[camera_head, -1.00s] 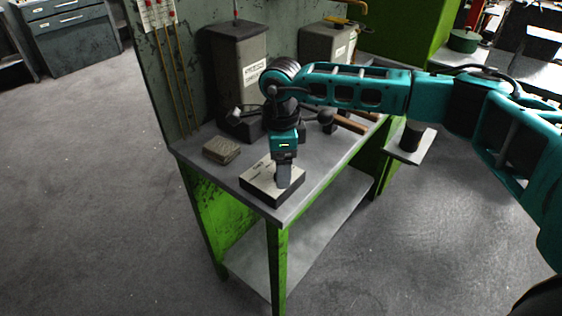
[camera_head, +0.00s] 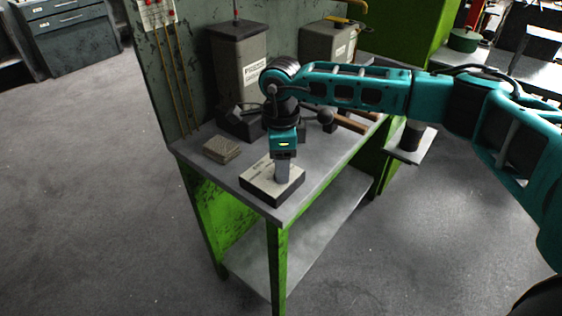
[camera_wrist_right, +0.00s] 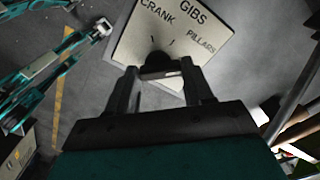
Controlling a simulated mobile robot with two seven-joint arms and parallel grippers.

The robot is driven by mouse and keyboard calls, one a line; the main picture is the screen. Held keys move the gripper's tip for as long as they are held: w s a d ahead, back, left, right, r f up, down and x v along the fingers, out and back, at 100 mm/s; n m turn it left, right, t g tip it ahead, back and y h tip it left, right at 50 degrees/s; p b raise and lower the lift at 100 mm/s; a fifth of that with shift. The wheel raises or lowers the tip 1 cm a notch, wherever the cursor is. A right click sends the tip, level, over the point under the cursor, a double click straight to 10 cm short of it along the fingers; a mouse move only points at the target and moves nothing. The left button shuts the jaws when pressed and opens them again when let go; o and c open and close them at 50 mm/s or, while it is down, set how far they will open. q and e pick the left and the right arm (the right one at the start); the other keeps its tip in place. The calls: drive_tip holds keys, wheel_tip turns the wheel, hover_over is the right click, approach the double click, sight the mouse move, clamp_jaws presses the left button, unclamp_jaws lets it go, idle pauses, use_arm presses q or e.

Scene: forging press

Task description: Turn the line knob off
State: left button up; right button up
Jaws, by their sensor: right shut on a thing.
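A flat box (camera_head: 262,186) with a pale top and dark sides lies near the front corner of the workbench. In the right wrist view its pale face (camera_wrist_right: 205,22) reads CRANK, GIBS and PILLARS, and a dark round knob (camera_wrist_right: 157,62) sits on it. My right gripper (camera_head: 282,182) points down onto the box. In the wrist view its two fingers (camera_wrist_right: 160,75) are on either side of the knob and shut on it. The knob's pointer setting is hard to tell. Part of my left arm's teal end (camera_wrist_right: 100,28) shows in the wrist view; its jaws are too small to read.
The workbench (camera_head: 205,166) also holds a small stack of plates (camera_head: 222,149), a dark block (camera_head: 240,124) and a wooden-handled hammer (camera_head: 347,121). A green panel with rods rises at the left. Floor in front is clear.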

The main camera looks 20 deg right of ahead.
drive_tip(key=m, duration=0.4)
drive_tip(key=shift+b, duration=0.3)
drive_tip(key=shift+m, duration=2.2)
drive_tip(key=shift+r, duration=0.1)
drive_tip(key=o, duration=1)
drive_tip(key=shift+o, duration=0.2)
wheel_tip(320, 180, up, 13)
drive_tip(key=shift+b, duration=0.35)
